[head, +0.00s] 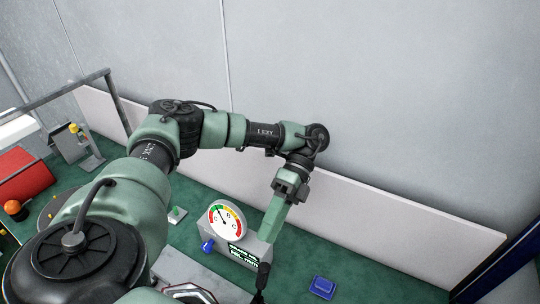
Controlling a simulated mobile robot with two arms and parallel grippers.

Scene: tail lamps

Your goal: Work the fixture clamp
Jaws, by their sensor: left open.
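No part is clearly recognisable as the fixture clamp in the head view. A grey metal fixture plate (205,272), with a dark and red outlined part on it, shows at the bottom, partly hidden by my left arm and cut by the frame edge. A grey box with a round dial gauge (227,218) stands behind it, with a blue knob (207,246) and a lit green display (243,255). My left gripper (261,284) points down just right of the box. It is open, seen edge-on, with nothing visible in it. My right gripper is out of view.
A blue block (322,287) lies on the green bench top (375,275) to the right, with clear room around it. A low pale panel (400,212) runs along the back. At left are a red box (24,177), an orange ball (13,207) and a grey stand (72,145).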

